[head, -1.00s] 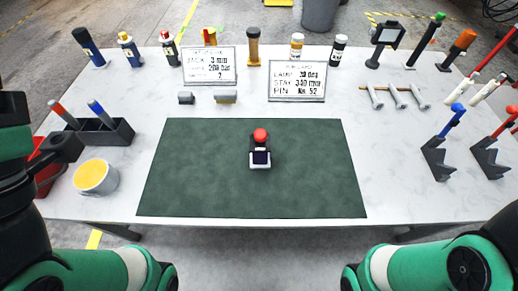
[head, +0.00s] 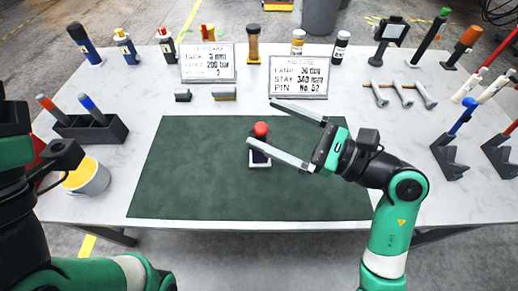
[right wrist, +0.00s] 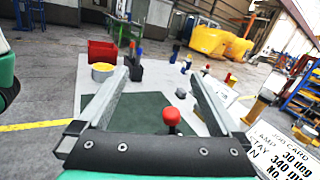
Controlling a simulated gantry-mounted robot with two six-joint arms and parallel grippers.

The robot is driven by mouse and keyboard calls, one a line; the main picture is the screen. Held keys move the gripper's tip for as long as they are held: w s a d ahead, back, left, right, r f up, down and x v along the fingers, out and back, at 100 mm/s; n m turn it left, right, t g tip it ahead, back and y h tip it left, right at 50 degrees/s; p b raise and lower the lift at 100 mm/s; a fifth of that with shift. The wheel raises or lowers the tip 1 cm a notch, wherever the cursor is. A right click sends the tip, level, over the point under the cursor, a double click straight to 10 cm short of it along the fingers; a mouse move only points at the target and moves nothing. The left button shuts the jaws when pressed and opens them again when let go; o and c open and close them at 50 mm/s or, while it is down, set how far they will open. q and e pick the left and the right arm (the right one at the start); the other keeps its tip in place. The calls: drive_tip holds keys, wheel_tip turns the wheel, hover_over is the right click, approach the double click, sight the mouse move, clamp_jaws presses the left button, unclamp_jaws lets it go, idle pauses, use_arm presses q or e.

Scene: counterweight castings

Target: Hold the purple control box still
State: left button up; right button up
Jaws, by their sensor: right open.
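The control box (head: 259,160) stands upright on the green mat (head: 200,175). It is small, with a white front, a dark screen and a red knob (head: 261,129) on top; I cannot make out purple on it. My right gripper (head: 262,123) is open and empty, reaching in from the right. In the head view its nearer finger crosses in front of the box, and its farther finger lies beyond the knob. In the right wrist view the knob (right wrist: 171,116) shows between the fingers, and the gripper body hides the lower box. My left arm shows at the left; its fingers are out of view.
Two printed cards (head: 207,63) (head: 299,78) stand behind the mat. A dark pen holder (head: 92,131) and a yellow-topped tub (head: 88,178) are at the left. Several bolts, bottles and tools line the back and right. The mat around the box is clear.

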sight(263, 155)
drive_tip(key=w+d+f+m+h+b, duration=0.1)
drive_tip(key=d+f, duration=0.1)
drive_tip(key=f, duration=0.4)
drive_tip(key=w+d+f+m+h+b, duration=0.1)
drive_tip(key=d+f+h, duration=0.1)
drive_tip(key=f, duration=0.5)
drive_tip(key=w+d+f+m+h+b, duration=0.1)
drive_tip(key=d+f, duration=0.1)
drive_tip(key=f, duration=0.4)
drive_tip(key=shift+d+f+h+b, duration=0.1)
drive_tip(key=shift+f+h+b, duration=0.2)
drive_tip(key=shift+b, duration=0.1)
drive_tip(key=shift+d, duration=0.1)
drive_tip(key=b+x, duration=0.5)
drive_tip(key=shift+f, duration=0.35)
drive_tip(key=x, duration=0.3)
drive_tip(key=shift+w+a+r+b, duration=0.15)
drive_tip(key=shift+w+a+b, duration=0.05)
drive_tip(key=shift+a+b, duration=0.2)
drive_tip(key=shift+w+a, duration=0.35)
drive_tip(key=shift+a, duration=0.1)
clamp_jaws()
